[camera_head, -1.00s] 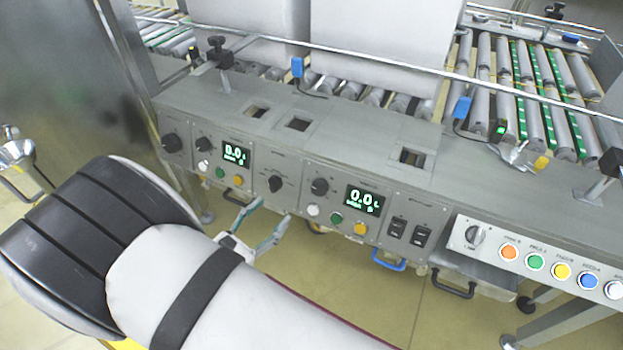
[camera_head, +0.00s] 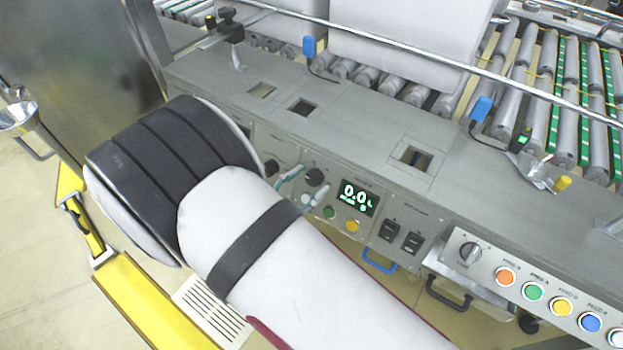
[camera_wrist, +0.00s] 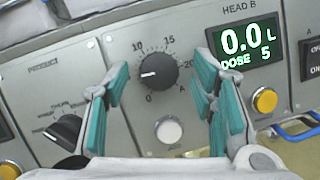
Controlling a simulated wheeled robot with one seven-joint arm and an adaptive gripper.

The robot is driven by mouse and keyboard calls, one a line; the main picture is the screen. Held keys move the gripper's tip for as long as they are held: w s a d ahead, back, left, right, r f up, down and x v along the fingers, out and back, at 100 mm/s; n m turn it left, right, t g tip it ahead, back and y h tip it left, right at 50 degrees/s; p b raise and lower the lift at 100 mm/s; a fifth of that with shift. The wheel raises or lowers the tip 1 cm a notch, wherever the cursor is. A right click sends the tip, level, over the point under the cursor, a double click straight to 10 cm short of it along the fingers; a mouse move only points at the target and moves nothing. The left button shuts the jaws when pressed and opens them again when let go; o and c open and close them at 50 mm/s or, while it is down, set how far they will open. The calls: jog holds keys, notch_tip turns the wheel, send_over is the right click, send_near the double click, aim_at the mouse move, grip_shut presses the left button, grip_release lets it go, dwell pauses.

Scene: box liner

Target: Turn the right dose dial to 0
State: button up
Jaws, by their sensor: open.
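The right dose dial is a black round knob (camera_wrist: 157,70) on the HEAD B panel, ringed by a printed scale from 0 to 20. Its white pointer line points left, and the display (camera_wrist: 244,43) beside it reads 0.0 L, DOSE 5. The 0 mark is just below the knob. In the head view the dial (camera_head: 315,177) stands left of the lit display (camera_head: 355,198). My gripper (camera_wrist: 162,74) is open, with one teal finger on each side of the dial in the picture; contact cannot be told. In the head view my arm hides the left dose panel.
A white button (camera_wrist: 169,131) is below the dial and a yellow button (camera_wrist: 265,100) is to its right. The black product selector (camera_wrist: 66,131) is at lower left. Black rocker switches (camera_head: 400,236) and a blue handle (camera_head: 379,262) are farther right.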

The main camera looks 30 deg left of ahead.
jog(key=shift+w, duration=0.1)
jog(key=c, duration=1.1)
jog(key=n+y+p, duration=0.1)
jog(key=n+p, duration=0.1)
jog(key=n, duration=0.2)
jog(key=n+y+p, duration=0.2)
jog(key=n, duration=0.2)
jog(key=shift+d+r+t, duration=0.1)
jog(key=shift+d+t, duration=0.1)
jog(key=shift+t, duration=0.2)
jog(key=n+y+p, duration=0.1)
jog(key=n+p, duration=0.1)
jog(key=n, duration=0.1)
jog(key=n+g+y+p, duration=0.1)
jog(key=n+y, duration=0.1)
jog(key=n, duration=0.2)
jog(key=shift+d+p, duration=0.15)
jog(key=shift+p, duration=0.25)
jog(key=shift+n, duration=0.3)
jog(key=o, duration=1.1)
